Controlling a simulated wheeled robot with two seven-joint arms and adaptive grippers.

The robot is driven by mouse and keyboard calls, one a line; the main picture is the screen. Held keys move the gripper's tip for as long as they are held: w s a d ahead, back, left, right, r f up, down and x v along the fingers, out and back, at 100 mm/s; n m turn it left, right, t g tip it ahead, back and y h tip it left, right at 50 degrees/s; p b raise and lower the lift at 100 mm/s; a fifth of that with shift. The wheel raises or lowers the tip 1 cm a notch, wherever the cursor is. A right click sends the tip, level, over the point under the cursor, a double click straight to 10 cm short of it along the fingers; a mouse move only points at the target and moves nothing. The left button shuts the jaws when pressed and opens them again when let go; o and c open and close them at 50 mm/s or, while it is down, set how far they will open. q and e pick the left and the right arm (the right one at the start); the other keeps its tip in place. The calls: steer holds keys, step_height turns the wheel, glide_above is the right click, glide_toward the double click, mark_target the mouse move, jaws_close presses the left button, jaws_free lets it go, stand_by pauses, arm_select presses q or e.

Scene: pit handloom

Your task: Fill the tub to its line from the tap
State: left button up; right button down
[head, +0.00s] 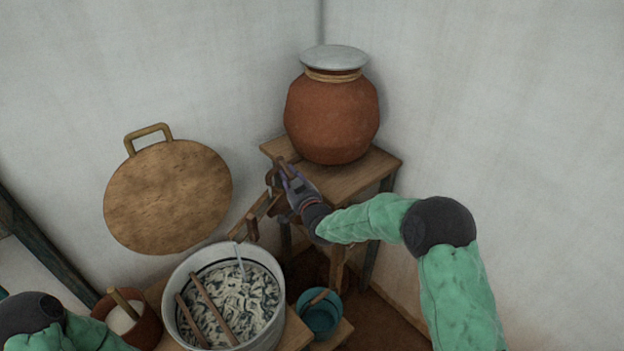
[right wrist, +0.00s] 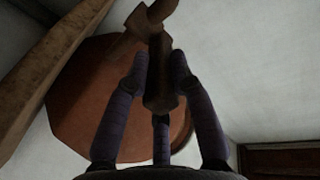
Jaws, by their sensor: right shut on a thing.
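The tub (head: 272,262) is a pale round vessel at the bottom centre, with a dark line around its inner wall. Inside is a mottled pale and dark mass, with two wooden sticks across it. A thin pale bluish streak (head: 239,262) shows at its back rim; I cannot tell surely if it is running water. My right gripper (head: 288,174) is shut on the brown wooden tap (right wrist: 158,85), beside the clay pot (head: 330,115). The pot also shows behind the fingers in the right wrist view (right wrist: 80,95). The left gripper is out of view; only my left arm shows.
The pot, with a grey lid (head: 335,58), stands on a wooden stool (head: 365,180). Brown wooden pieces (head: 258,210) lie between tap and tub. A teal bowl (head: 320,318) is right of the tub, a brown pot (head: 145,328) left. A round board (head: 168,195) leans on the wall.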

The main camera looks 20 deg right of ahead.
steer(key=shift+a+f+m+h, duration=0.1)
steer(key=shift+a+m+h, duration=0.3)
steer(key=shift+h, duration=0.3)
steer(key=a+m+h, duration=0.1)
steer(key=h, duration=0.1)
steer(key=shift+m+h, duration=0.4)
steer(key=shift+f, duration=0.1)
steer(key=c, duration=1.1)
jaws_free()
steer(key=shift+o, duration=0.2)
steer(key=s+a, duration=0.2)
steer(key=s, duration=0.9)
steer(key=shift+s, duration=0.4)
